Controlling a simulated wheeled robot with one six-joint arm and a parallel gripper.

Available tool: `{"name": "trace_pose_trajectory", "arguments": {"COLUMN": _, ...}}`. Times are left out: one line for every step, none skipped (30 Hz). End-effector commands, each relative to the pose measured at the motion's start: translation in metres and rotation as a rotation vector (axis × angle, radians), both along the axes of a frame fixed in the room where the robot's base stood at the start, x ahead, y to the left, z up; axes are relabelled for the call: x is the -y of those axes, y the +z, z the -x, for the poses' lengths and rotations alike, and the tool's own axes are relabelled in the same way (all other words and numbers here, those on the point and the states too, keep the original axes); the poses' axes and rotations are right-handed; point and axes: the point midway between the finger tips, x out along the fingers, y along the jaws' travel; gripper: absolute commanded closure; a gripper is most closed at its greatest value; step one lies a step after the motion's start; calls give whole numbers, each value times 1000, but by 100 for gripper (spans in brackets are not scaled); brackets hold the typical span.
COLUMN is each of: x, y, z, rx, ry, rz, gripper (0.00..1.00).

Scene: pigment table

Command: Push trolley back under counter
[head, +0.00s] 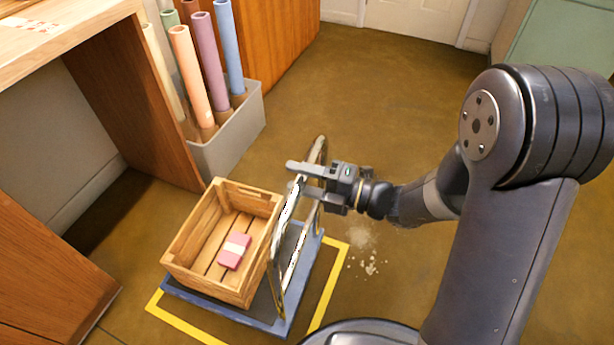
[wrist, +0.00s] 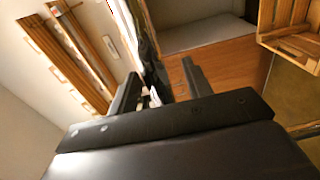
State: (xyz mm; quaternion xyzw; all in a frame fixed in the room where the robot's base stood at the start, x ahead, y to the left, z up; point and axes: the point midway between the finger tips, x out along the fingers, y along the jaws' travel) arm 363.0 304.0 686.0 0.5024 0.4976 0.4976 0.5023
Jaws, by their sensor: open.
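The trolley has a blue deck (head: 215,305) low on the floor and an upright shiny metal handle (head: 281,235) on its right side. My gripper (head: 294,178) is at the handle's upper far part, its open fingers on either side of the bar. The wrist view also shows the fingers (wrist: 158,88) apart, with the shiny handle (wrist: 150,45) running between them. I cannot tell whether either finger touches it. The wooden counter (head: 85,35) stands at the upper left, with an open dark space beneath it. The trolley stands out on the floor, right of that space.
A wooden crate (head: 192,228) holding a pink packet (head: 234,251) rides on the trolley. Yellow floor tape (head: 328,284) runs around the deck. A grey bin (head: 238,138) of coloured rolls stands beside the counter's side panel. Pale powder (head: 368,264) lies right of the tape. Floor behind is clear.

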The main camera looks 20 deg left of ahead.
Motion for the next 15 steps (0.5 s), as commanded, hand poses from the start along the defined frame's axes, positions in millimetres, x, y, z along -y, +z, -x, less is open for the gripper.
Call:
{"name": "trace_pose_trajectory", "arguments": {"x": 0, "y": 0, "z": 0, "rx": 0, "ry": 0, "rz": 0, "gripper": 53}}
{"name": "trace_pose_trajectory", "arguments": {"x": 0, "y": 0, "z": 0, "rx": 0, "ry": 0, "rz": 0, "gripper": 53}}
{"name": "trace_pose_trajectory", "arguments": {"x": 0, "y": 0, "z": 0, "rx": 0, "ry": 0, "rz": 0, "gripper": 53}}
{"name": "trace_pose_trajectory", "arguments": {"x": 0, "y": 0, "z": 0, "rx": 0, "ry": 0, "rz": 0, "gripper": 53}}
{"name": "trace_pose_trajectory", "arguments": {"x": 0, "y": 0, "z": 0, "rx": 0, "ry": 0, "rz": 0, "gripper": 53}}
{"name": "trace_pose_trajectory", "arguments": {"x": 0, "y": 0, "z": 0, "rx": 0, "ry": 0, "rz": 0, "gripper": 54}}
{"name": "trace_pose_trajectory", "arguments": {"x": 0, "y": 0, "z": 0, "rx": 0, "ry": 0, "rz": 0, "gripper": 57}}
{"name": "trace_pose_trajectory", "arguments": {"x": 0, "y": 0, "z": 0, "rx": 0, "ry": 0, "rz": 0, "gripper": 59}}
{"name": "trace_pose_trajectory", "arguments": {"x": 0, "y": 0, "z": 0, "rx": 0, "ry": 0, "rz": 0, "gripper": 63}}
{"name": "trace_pose_trajectory", "arguments": {"x": 0, "y": 0, "z": 0, "rx": 0, "ry": 0, "rz": 0, "gripper": 65}}
{"name": "trace_pose_trajectory", "arguments": {"x": 0, "y": 0, "z": 0, "rx": 0, "ry": 0, "rz": 0, "gripper": 67}}
{"name": "trace_pose_trajectory", "arguments": {"x": 0, "y": 0, "z": 0, "rx": 0, "ry": 0, "rz": 0, "gripper": 71}}
{"name": "trace_pose_trajectory", "arguments": {"x": 0, "y": 0, "z": 0, "rx": 0, "ry": 0, "rz": 0, "gripper": 73}}
{"name": "trace_pose_trajectory", "arguments": {"x": 0, "y": 0, "z": 0, "rx": 0, "ry": 0, "rz": 0, "gripper": 76}}
{"name": "trace_pose_trajectory", "arguments": {"x": 0, "y": 0, "z": 0, "rx": 0, "ry": 0, "rz": 0, "gripper": 79}}
